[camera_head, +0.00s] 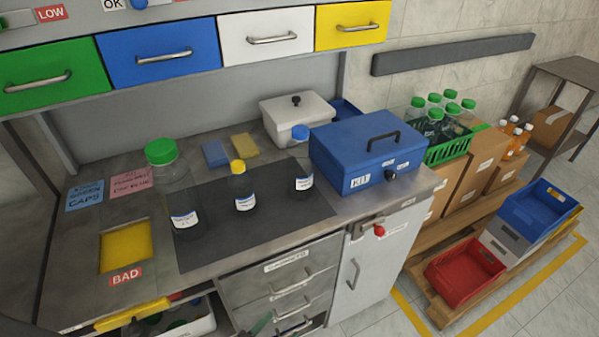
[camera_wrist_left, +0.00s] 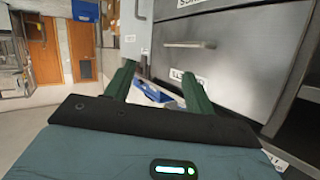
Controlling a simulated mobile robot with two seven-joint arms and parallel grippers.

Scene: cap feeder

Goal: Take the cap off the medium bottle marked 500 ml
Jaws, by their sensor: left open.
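Three bottles stand on the dark mat on the bench in the head view: a large clear one with a green cap (camera_head: 161,151) at left, one with a small yellow cap (camera_head: 238,167) in the middle, and one with a blue cap (camera_head: 300,132) at right. All three caps are on. The label print is too small to read, so I cannot tell which is marked 500 ml. My left gripper (camera_head: 264,322) shows partly at the bottom edge, low before the drawers. In the left wrist view its green fingers (camera_wrist_left: 158,84) are apart and empty, below the bottles. My right gripper is out of view.
A blue kit box (camera_head: 366,150) stands close right of the blue-capped bottle, with a white lidded box (camera_head: 296,112) behind. A yellow BAD recess (camera_head: 126,246) is at left. Drawers (camera_head: 280,278) with handles face my left gripper; one handle (camera_wrist_left: 190,44) shows close in the wrist view.

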